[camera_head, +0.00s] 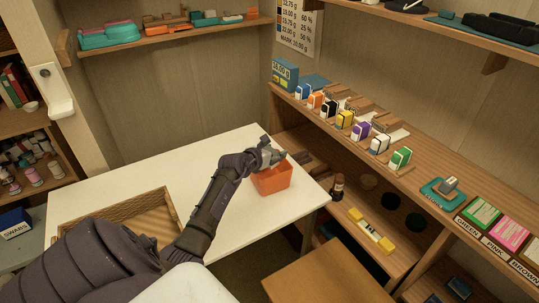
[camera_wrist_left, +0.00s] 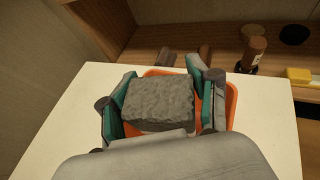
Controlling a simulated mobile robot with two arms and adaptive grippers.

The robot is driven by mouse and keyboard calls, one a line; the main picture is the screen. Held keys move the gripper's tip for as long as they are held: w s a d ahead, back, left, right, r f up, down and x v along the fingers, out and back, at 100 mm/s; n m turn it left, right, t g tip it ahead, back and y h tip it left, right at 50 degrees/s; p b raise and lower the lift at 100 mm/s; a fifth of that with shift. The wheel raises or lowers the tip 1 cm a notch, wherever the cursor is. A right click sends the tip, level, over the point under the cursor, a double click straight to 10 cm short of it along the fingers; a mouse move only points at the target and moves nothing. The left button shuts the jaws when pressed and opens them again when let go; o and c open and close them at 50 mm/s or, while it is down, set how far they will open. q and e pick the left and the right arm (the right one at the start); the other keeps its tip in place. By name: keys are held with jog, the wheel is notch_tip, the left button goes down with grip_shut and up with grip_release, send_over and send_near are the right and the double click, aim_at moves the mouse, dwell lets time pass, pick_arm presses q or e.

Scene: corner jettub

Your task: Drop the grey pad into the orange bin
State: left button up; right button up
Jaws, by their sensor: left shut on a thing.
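The grey pad (camera_wrist_left: 158,102) is a rough block held between the two teal-lined fingers of my left gripper (camera_wrist_left: 163,95) in the left wrist view. In the head view my left gripper (camera_head: 272,157) is over the orange bin (camera_head: 272,181), near its back rim. The orange bin stands on the white table near its right edge, and its rim (camera_wrist_left: 233,105) shows around and behind the pad in the left wrist view. The pad is hard to make out in the head view. My right gripper is not in view.
The white table (camera_head: 120,187) has a wooden tray (camera_head: 150,203) at its front left. A wooden shelf unit on the right holds several coloured boxes (camera_head: 345,118). A dark brown bottle (camera_head: 338,187) stands on its lower shelf, right of the bin. The table's back left is clear.

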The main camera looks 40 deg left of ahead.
aim_at(274, 163)
pick_arm(q)
jog(key=shift+f+b, duration=0.95)
jog(key=shift+f, duration=0.65)
jog(key=shift+s+d+f, duration=0.15)
jog(key=shift+s+f, duration=0.05)
jog(key=shift+f, duration=0.05)
jog(key=shift+s+d+f, duration=0.1)
jog(key=shift+d+f, duration=0.05)
jog(key=shift+f, duration=0.05)
jog(key=o, duration=1)
jog(key=shift+o, duration=0.2)
jog(key=shift+d, duration=0.1)
jog(key=r+v, duration=0.1)
jog(key=v, duration=1.1)
jog(key=shift+a+r, duration=0.2)
jog(key=shift+a, duration=0.1)
jog(key=shift+w+d, duration=0.1)
jog(key=shift+w, duration=0.15)
